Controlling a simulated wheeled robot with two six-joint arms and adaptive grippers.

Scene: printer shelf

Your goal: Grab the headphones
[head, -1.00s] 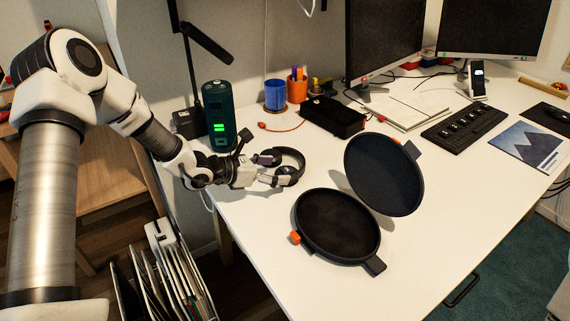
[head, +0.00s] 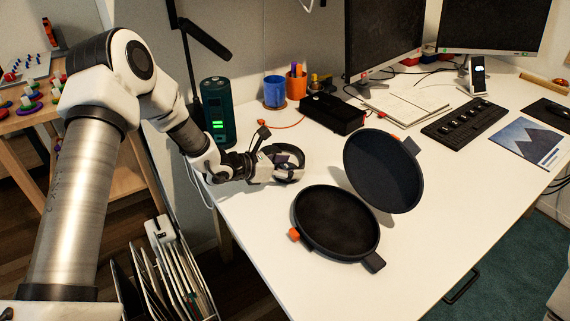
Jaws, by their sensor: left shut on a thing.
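The black headphones (head: 297,159) are at the left part of the white desk, beyond the open case. My left gripper (head: 283,169) is at their left side, shut on the headphones. Its fingers hide part of the band and ear cups. I cannot tell whether the headphones touch the desk. The round black case (head: 338,222) lies open in front and to the right, with its lid (head: 384,172) tilted up. My right gripper is not in view.
A dark green cylinder (head: 217,113) with green lights stands behind my left arm. A blue cup (head: 274,92), an orange pen cup (head: 296,84) and a black box (head: 332,114) stand at the back. The desk front (head: 420,270) is clear.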

